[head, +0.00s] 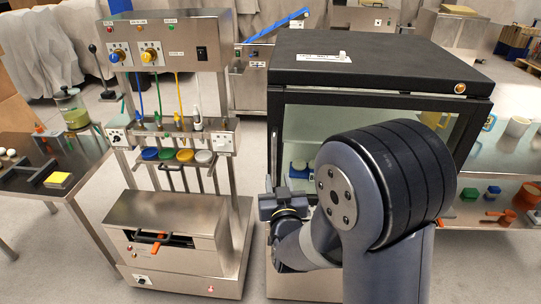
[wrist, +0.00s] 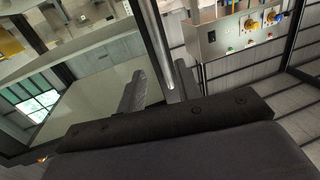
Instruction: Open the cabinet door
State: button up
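The cabinet (head: 380,65) has a black top and a glass front, and stands right of centre in the head view. Its glass door (head: 318,115) looks closed, though my arm hides much of it. In the wrist view the door's glass (wrist: 100,85) lies left of a dark frame edge. A pale metal bar handle (wrist: 162,50) runs along that edge. My gripper (wrist: 160,70) is open, with one finger on each side of the bar. I cannot tell whether either finger touches it. In the head view my gripper (head: 269,184) is at the cabinet's left front edge, its fingertips unclear.
A side table (head: 65,165) is at far left. A shelf (head: 500,190) with coloured items is at right. A narrow floor gap separates machine and cabinet.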

aim_at(274, 162)
jog(key=w, duration=0.3)
jog(key=w+a+p, duration=0.1)
jog(key=w, duration=0.2)
jog(key=w+p, duration=0.1)
jog(key=w, duration=0.2)
jog(key=shift+w+a, duration=0.2)
jog(key=shift+a, duration=0.05)
jog(key=shift+c, duration=0.3)
grip_shut()
